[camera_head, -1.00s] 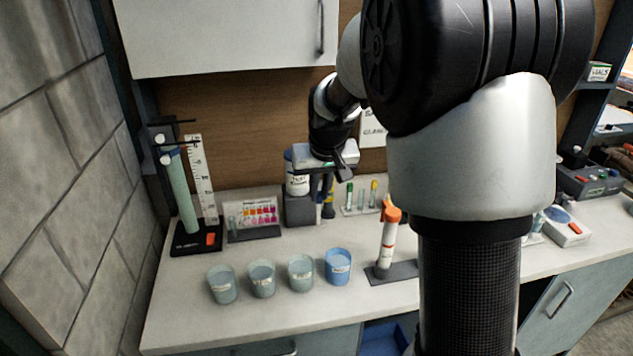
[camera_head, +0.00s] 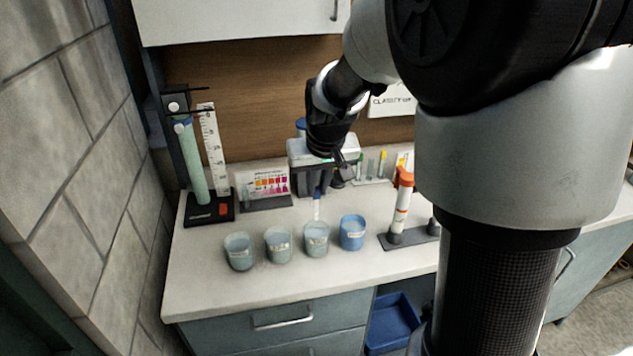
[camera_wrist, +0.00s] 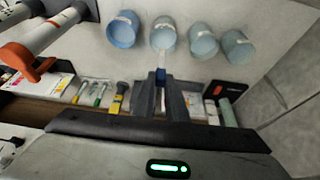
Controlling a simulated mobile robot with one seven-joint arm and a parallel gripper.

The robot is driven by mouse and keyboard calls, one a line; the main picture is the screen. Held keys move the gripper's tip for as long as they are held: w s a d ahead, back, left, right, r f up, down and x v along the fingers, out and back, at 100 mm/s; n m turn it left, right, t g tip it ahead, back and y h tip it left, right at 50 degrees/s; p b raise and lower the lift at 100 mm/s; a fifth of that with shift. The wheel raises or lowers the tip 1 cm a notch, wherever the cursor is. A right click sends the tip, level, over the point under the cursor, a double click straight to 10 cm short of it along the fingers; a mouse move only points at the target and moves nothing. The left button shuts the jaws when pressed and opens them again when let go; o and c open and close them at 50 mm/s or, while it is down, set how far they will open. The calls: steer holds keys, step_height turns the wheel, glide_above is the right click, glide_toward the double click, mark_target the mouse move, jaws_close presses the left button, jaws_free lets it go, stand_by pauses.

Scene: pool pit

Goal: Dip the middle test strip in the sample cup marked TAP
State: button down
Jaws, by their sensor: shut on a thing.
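A test strip (camera_head: 316,210), white with a blue upper part, hangs down from my gripper (camera_head: 317,192). My gripper is shut on it, as the wrist view of the fingers (camera_wrist: 161,82) and the strip (camera_wrist: 161,64) also shows. The sample cups stand in a row: two grey-green cups (camera_head: 239,252) (camera_head: 278,246) on the left, a third grey-green cup (camera_head: 316,241), and a blue cup (camera_head: 352,234) on the right. The strip's lower end lines up with the far rim of the third cup; whether it is inside is unclear. Cup labels are too small to read.
An orange-capped tube (camera_head: 402,205) stands in a dark rack right of the cups. A color chart (camera_head: 269,184) and a tall green cylinder with a ruler (camera_head: 195,165) are behind left. The counter front (camera_head: 240,286) is clear.

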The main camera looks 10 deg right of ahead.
mark_target(317, 217)
steer(key=shift+f+b, duration=2.65)
steer(key=shift+f, duration=1.05)
steer(key=shift+f, duration=0.1)
steer(key=shift+f+b, duration=0.95)
steer(key=shift+f, duration=0.1)
steer(key=shift+r, duration=0.15)
steer(key=shift+r+p, duration=3.75)
steer(key=shift+r, duration=1.3)
